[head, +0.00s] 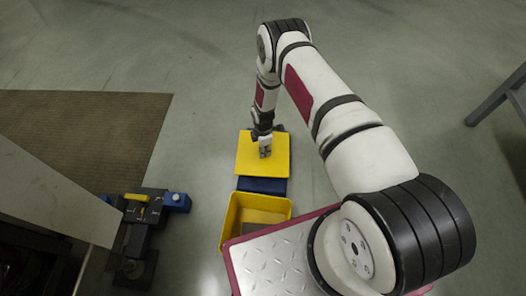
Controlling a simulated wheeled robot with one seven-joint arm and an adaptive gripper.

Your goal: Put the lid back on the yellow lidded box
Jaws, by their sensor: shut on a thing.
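The yellow lid (246,165) is a flat square plate in the upper middle of the head view. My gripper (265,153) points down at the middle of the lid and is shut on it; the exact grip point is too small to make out. The yellow box (230,215) stands nearer to me, just below the lid in the picture. It is open at the top and its brownish inside shows. The lid is apart from the box opening. How high the lid is above the floor I cannot tell.
A dark blue thing (262,186) shows between the lid and the box. My metal-topped base covers the near side. A black device with blue ends (148,212) stands at left by a brown mat (90,130). Grey floor is free to the right; a grey frame (492,108) stands far right.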

